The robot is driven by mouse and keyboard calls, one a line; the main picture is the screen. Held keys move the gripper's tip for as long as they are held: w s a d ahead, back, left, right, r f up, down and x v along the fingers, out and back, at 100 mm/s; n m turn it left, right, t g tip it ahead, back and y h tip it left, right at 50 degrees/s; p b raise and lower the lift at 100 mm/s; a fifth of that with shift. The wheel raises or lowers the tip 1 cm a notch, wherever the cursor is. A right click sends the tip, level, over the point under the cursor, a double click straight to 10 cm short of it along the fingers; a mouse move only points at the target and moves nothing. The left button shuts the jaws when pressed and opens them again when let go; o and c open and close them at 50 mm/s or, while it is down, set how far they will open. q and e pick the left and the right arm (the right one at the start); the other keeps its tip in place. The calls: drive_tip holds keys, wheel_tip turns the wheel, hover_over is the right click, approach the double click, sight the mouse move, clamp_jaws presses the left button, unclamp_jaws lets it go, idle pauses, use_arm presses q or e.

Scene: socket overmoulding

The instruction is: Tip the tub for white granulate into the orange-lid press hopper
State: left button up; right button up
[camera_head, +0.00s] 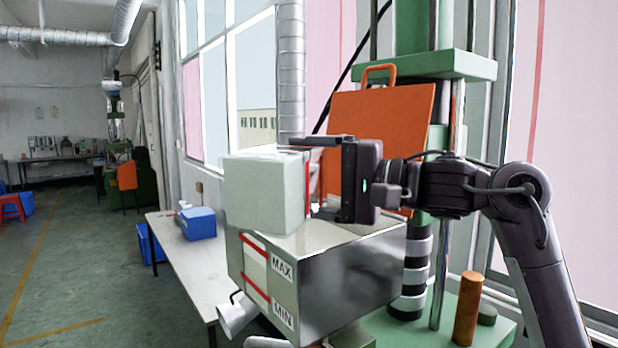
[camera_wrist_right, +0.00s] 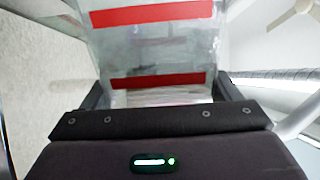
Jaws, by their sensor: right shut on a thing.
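The tub for white granulate (camera_head: 264,195) is a pale, translucent box held above the hopper's left part. It is tipped onto its side with a blank face towards the head camera; its mouth is hidden. My right gripper (camera_head: 303,178) is shut on it from the right. In the right wrist view the tub (camera_wrist_right: 160,52) with two red stripes sits between the fingers. The press hopper (camera_head: 345,275) is a shiny metal box with MAX and MIN labels. Its orange lid (camera_head: 395,125) stands open behind it. A pale grainy surface (camera_wrist_right: 35,105) fills the wrist view's left side. My left gripper is not in view.
The green press column and plate (camera_head: 425,64) rise behind the lid. An orange-brown cylinder (camera_head: 467,310) stands on the green base at the right. A table (camera_head: 185,262) with a blue bin (camera_head: 197,222) stands to the left. Open floor lies further left.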

drive_tip(key=shift+w+d+r+m, duration=0.15)
drive_tip(key=shift+w+m, duration=0.15)
drive_tip(key=shift+m, duration=0.7)
idle(0.3)
drive_tip(key=shift+s+f+n, duration=0.1)
drive_tip(key=shift+s+n, duration=0.1)
drive_tip(key=shift+n, duration=0.4)
drive_tip(key=shift+s+f+n, duration=0.1)
drive_tip(key=shift+s+n, duration=0.05)
drive_tip(key=shift+n, duration=0.45)
drive_tip(key=shift+s+a+n, duration=0.25)
drive_tip(key=shift+n, duration=0.35)
drive_tip(key=shift+b, duration=0.3)
